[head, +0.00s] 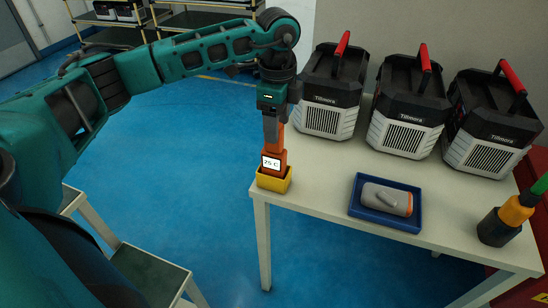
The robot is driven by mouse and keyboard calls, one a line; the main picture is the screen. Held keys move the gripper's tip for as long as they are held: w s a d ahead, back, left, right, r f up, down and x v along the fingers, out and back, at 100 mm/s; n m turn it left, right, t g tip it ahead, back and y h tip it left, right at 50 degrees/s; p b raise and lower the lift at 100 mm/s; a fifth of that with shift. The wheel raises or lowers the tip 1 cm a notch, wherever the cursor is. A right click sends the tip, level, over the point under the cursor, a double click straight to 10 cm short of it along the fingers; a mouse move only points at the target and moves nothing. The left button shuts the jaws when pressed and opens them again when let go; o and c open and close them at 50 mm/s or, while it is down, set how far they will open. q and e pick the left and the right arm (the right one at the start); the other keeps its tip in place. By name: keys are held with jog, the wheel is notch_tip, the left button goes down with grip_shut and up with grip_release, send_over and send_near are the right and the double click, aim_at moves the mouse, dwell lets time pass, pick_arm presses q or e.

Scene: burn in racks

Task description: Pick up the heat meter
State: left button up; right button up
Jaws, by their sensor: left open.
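The heat meter (272,150) is an orange handheld device with a small white display that seems to read "75 C". It stands upright in a yellow holder (280,184) at the near left corner of the white table. My left gripper (272,112) points down from above, right at the top of the heat meter. It is open, with the meter's upper end at or between its fingers. The gripper hides that upper end, so I cannot tell if the fingers touch it. My right gripper is not in view.
Three black and white "Tillmora" units (409,105) with red handles line the table's back. A blue tray (385,222) holds a grey and orange device (388,199). A black, orange and green item (515,210) stands at the right. The table (320,185) is clear between holder and tray.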

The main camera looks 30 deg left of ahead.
aim_at(274, 156)
pick_arm(q)
jog(key=f, duration=0.5)
jog(key=shift+a, duration=0.4)
jog(key=shift+c, duration=0.3)
grip_shut()
